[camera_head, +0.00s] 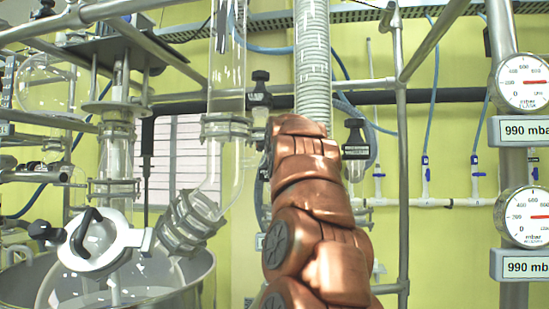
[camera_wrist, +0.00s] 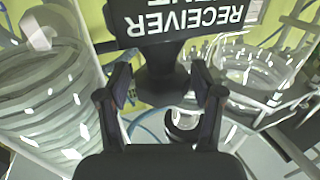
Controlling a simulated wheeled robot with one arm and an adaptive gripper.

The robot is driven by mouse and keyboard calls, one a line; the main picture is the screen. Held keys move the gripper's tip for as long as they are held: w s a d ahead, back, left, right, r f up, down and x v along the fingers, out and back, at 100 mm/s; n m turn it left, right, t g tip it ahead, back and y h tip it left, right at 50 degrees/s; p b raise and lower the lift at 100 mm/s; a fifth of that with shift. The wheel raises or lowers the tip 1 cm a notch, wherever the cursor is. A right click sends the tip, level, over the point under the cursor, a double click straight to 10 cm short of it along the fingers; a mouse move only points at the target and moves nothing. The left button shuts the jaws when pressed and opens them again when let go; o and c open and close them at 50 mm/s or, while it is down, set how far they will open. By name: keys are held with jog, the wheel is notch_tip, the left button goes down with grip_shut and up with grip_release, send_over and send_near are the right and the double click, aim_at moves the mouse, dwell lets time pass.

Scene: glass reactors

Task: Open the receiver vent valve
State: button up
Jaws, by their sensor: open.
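In the wrist view a black valve part with a black plate (camera_wrist: 185,20) reading "RECEIVER VENT" upside down is right in front of me. Its narrower black body (camera_wrist: 162,75) lies between the two fingers of my gripper (camera_wrist: 160,88). The fingers are open, one on each side, and gaps show between them and the body; I cannot tell whether they touch it lower down. In the head view my copper arm hides the gripper. Two black-handled valves show beside the arm, one at its upper left (camera_head: 260,90) and one at its right (camera_head: 355,140); which is the receiver vent is unclear.
In the wrist view a ribbed hose (camera_wrist: 45,105) is close on the left and a clamped glass flange (camera_wrist: 255,75) on the right. In the head view glass tubing (camera_head: 228,60) stands left of my arm, metal frame posts (camera_head: 401,180) and pressure gauges (camera_head: 525,82) right.

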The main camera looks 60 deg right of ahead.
jog(key=shift+f+g+h+b, duration=0.25)
jog(key=shift+g+h+b, duration=0.05)
jog(key=shift+g+b, duration=0.1)
jog(key=shift+d+r+m+g+h+b, duration=0.15)
jog(key=shift+m+g+h+b, duration=0.15)
jog(key=shift+m+g+b, duration=0.15)
jog(key=shift+m+b, duration=0.35)
jog(key=shift+r+m+g+h+b, duration=0.1)
jog(key=shift+m+g+h+b, duration=0.25)
jog(key=shift+m+g+h, duration=0.6)
jog(key=shift+w+r+m+g+h+p, duration=0.1)
jog(key=shift+m+g+h+p, duration=0.15)
jog(key=shift+m+g+p, duration=0.7)
jog(key=shift+w+r+m+g+h+p, duration=0.1)
jog(key=shift+m+g+h+p, duration=0.15)
jog(key=shift+g, duration=1.2)
jog(key=shift+s+a+f+m+g, duration=0.2)
jog(key=shift+m+g, duration=0.15)
jog(key=shift+g, duration=0.15)
